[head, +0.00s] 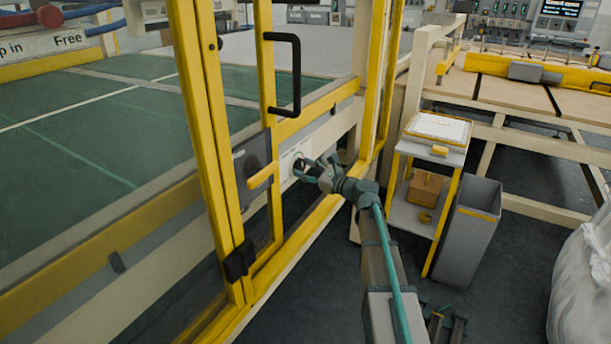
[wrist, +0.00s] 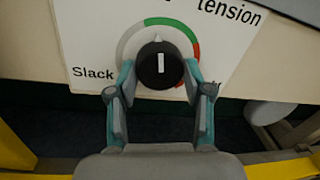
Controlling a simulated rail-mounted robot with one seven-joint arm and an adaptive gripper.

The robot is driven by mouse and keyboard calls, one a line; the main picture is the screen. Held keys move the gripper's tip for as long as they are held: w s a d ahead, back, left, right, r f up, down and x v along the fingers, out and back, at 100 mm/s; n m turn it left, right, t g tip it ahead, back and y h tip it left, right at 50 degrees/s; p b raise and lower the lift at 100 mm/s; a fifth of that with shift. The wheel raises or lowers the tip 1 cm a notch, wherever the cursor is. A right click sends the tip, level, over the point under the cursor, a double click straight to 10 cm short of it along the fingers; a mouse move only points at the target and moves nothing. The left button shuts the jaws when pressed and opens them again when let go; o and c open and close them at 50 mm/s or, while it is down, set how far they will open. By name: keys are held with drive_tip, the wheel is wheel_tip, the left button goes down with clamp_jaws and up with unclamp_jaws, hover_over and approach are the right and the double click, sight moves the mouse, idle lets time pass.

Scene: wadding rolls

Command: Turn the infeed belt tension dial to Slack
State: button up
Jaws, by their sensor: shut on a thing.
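The tension dial (wrist: 160,66) is a round black knob with a white pointer line on a white plate (wrist: 98,35) in the wrist view. A grey, green and red arc surrounds it. The pointer line stands about upright, and "Slack" is printed at the lower left of the plate. My gripper (wrist: 159,80) has one finger on each side of the knob and is shut on it. In the head view my gripper (head: 304,170) reaches the plate (head: 291,158) on the machine's side rail; the knob is small and partly hidden there by the fingers.
A yellow guard frame (head: 205,130) with a black handle (head: 296,75) stands just left of my gripper. A small shelf stand (head: 405,215) and a grey bin (head: 468,235) stand to the right. The dark floor (head: 320,290) in front is partly clear.

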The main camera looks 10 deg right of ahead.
drive_tip(key=n+b, duration=0.6)
drive_tip(key=n, duration=0.1)
drive_tip(key=shift+f+y, duration=0.35)
drive_tip(key=shift+y, duration=0.05)
drive_tip(key=n+b, duration=0.5)
drive_tip(key=n, duration=0.2)
drive_tip(key=shift+w+d+g+y+b, duration=0.1)
drive_tip(key=shift+w+g+y+b, duration=0.05)
drive_tip(key=shift+g+y+b, duration=0.2)
drive_tip(key=n+b, duration=0.3)
drive_tip(key=n, duration=0.1)
drive_tip(key=shift+y, duration=0.35)
drive_tip(key=n+g+b, duration=0.1)
drive_tip(key=n+b, duration=0.1)
drive_tip(key=n, duration=0.2)
drive_tip(key=shift+r+b, duration=0.1)
drive_tip(key=shift+b, duration=0.25)
drive_tip(key=n+b, duration=0.2)
drive_tip(key=n, duration=0.1)
drive_tip(key=n+b, duration=0.1)
drive_tip(key=n, duration=0.1)
drive_tip(key=shift+r+g, duration=0.25)
drive_tip(key=shift+g, duration=0.1)
drive_tip(key=shift+n, duration=0.3)
drive_tip(key=o, duration=1.2)
drive_tip(key=shift+w, duration=0.1)
drive_tip(key=shift+d, duration=0.15)
drive_tip(key=v, duration=1.2)
